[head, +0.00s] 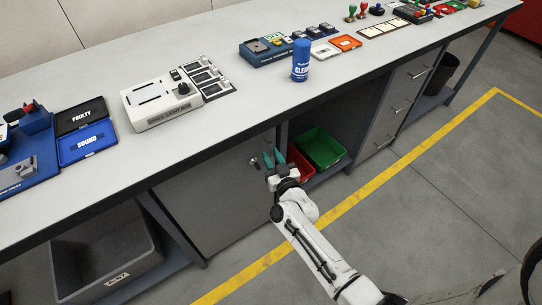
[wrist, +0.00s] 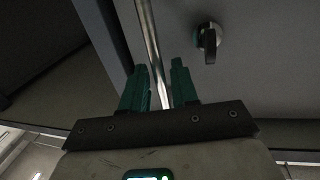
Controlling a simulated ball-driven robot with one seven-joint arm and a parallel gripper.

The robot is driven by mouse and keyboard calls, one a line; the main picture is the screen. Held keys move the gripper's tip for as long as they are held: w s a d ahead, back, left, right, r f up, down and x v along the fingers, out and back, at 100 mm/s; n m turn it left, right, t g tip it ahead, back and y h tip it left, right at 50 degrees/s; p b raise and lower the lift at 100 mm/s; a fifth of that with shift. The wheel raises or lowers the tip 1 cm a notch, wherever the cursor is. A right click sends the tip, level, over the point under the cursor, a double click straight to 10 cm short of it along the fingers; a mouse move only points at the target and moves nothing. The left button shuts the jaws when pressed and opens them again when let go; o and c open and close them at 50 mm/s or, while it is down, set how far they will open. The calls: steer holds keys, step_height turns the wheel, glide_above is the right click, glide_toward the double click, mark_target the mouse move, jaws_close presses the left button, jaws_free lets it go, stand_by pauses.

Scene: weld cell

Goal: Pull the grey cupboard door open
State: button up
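The grey cupboard door (head: 212,200) is under the workbench and looks shut. In the wrist view the door (wrist: 255,75) fills the upper right, with a metal lock with a dark key or knob (wrist: 208,40); that lock (head: 253,161) also shows in the head view. A long metal bar handle (wrist: 151,40) runs along the door edge. My gripper (head: 272,158) is at the door's right edge. Its green fingers (wrist: 160,80) are apart, one on each side of the bar in the picture. Contact with the bar cannot be told. The handle is hidden behind my gripper in the head view.
Right of the door is an open bay with a red bin (head: 299,165) and a green bin (head: 320,148), then a drawer unit (head: 400,100). A grey tub (head: 105,255) sits at the left under the workbench (head: 225,95). The floor in front is clear, with a yellow line (head: 350,202).

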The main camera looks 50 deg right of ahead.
steer(key=shift+w+d, duration=0.2)
steer(key=shift+w, duration=0.15)
jaws_close()
stand_by(0.4)
